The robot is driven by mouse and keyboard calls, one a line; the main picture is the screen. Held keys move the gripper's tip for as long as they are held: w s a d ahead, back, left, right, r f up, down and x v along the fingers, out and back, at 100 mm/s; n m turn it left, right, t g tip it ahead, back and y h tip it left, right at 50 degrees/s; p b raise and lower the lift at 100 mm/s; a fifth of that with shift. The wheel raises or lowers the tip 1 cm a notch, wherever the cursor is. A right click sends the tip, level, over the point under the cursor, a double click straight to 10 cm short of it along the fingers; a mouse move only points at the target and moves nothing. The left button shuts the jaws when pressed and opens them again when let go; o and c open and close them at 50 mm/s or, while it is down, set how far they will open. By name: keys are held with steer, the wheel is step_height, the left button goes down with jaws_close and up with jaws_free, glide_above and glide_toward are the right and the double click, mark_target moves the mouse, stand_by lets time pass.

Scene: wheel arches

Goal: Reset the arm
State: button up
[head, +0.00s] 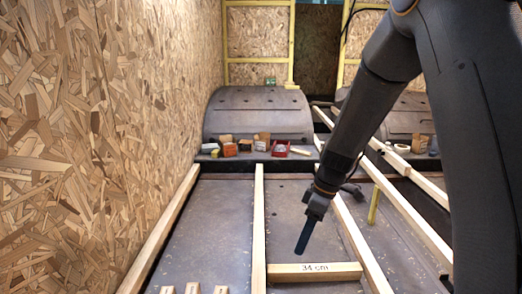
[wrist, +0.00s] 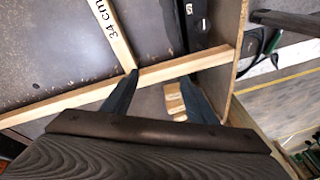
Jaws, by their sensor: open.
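My arm (head: 365,105) reaches down from the upper right in the head view. My gripper (head: 302,245) points down over the floor bay, above and behind a short wooden piece marked "34 cm" (head: 314,272). In the wrist view its two fingers stand apart with nothing held between them (wrist: 160,78). The marked piece also shows in the wrist view (wrist: 112,35), meeting a longer batten (wrist: 60,98). I cannot tell from these frames whether a fingertip touches any wood.
Long battens (head: 259,230) divide the dark floor. A chipboard wall (head: 110,120) rises at left. A grey wheel arch (head: 258,112) stands behind, with small boxes (head: 262,141) along its front. Short blocks (head: 193,289) lie at the bottom. The bay left of the middle batten is largely clear.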

steer(key=s+a+r+m+h, duration=0.15)
steer(key=s+r+m, duration=0.4)
steer(key=s, duration=0.75)
steer(key=s+a+r+m+h, duration=0.1)
steer(key=s+a+r+m, duration=0.4)
steer(key=s, duration=0.8)
steer(key=d+r+m+p, duration=0.3)
steer(key=d+r+p, duration=1)
steer(key=p, duration=0.8)
steer(key=shift+s+r+t+h, duration=0.3)
steer(key=shift+r+t+h, duration=0.15)
steer(key=shift+r, duration=0.3)
